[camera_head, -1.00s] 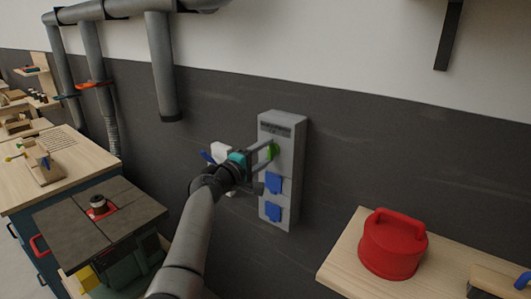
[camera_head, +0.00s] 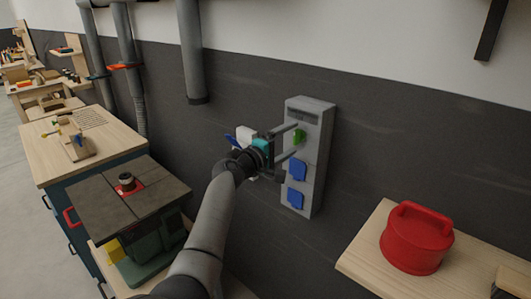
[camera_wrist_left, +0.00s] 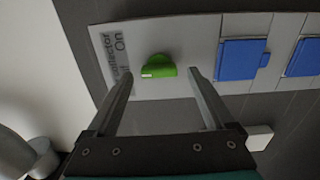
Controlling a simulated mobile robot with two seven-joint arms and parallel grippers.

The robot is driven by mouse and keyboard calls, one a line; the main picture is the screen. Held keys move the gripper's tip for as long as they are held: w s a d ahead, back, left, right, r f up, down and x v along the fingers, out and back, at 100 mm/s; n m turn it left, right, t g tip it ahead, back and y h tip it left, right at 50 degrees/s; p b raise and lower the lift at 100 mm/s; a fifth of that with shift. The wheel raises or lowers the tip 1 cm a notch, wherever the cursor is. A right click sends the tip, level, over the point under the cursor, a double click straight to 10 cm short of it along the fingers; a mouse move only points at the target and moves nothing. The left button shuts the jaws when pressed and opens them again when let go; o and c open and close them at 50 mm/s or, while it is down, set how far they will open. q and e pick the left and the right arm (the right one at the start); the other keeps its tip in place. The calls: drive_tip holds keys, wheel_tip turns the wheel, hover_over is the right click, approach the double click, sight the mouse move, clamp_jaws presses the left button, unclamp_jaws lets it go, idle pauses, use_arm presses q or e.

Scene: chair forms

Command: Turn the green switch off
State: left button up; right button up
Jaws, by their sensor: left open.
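The green switch (camera_head: 299,136) is a rotary knob on the upper part of a grey wall box (camera_head: 318,150). In the left wrist view the green switch (camera_wrist_left: 158,67) has a white mark at its left end, the end nearer the printed label, where "On" is legible. My left gripper (camera_head: 297,139) is open in front of the box, its fingers pointing at it. In the left wrist view the fingertips (camera_wrist_left: 161,74) lie on either side of the knob; I cannot tell if they touch it. My right gripper is not in view.
Blue socket covers (camera_head: 296,170) sit below the switch on the box. A white fitting (camera_head: 245,133) is on the wall left of it. A red lidded container (camera_head: 417,238) stands on a wooden shelf (camera_head: 372,244) at right. A machine table (camera_head: 130,200) stands at left.

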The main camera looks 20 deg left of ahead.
use_arm(q)
drive_tip(key=v, duration=1.4)
drive_tip(key=shift+s, duration=0.15)
drive_tip(key=shift+r, duration=0.1)
drive_tip(key=s+d+f+m+g+y+b, duration=0.1)
drive_tip(key=s+f+m+g+y+b, duration=0.15)
drive_tip(key=f, duration=1.65)
drive_tip(key=s+f+m+g+y+b, duration=0.15)
drive_tip(key=s+f+g+b, duration=0.25)
drive_tip(key=f, duration=1.4)
drive_tip(key=s+d+f+m+g+y+b, duration=0.1)
drive_tip(key=s+f+m+g+b, duration=0.1)
drive_tip(key=s+f, duration=0.65)
drive_tip(key=s+d+f+m+g+b, duration=0.15)
drive_tip(key=s+f, duration=0.45)
drive_tip(key=f, duration=0.6)
drive_tip(key=s+f+m+g+b, duration=0.2)
drive_tip(key=s+f, duration=0.3)
drive_tip(key=s, duration=0.4)
drive_tip(key=s+d+f+m+g+b, duration=0.1)
drive_tip(key=s+f+m, duration=0.3)
drive_tip(key=s, duration=0.6)
drive_tip(key=s+d+f+m+g+y+b, duration=0.1)
drive_tip(key=s+f+m+g+b, duration=0.2)
drive_tip(key=s+f, duration=0.4)
drive_tip(key=s, duration=0.2)
drive_tip(key=shift+s+d, duration=0.25)
drive_tip(key=shift+f, duration=0.15)
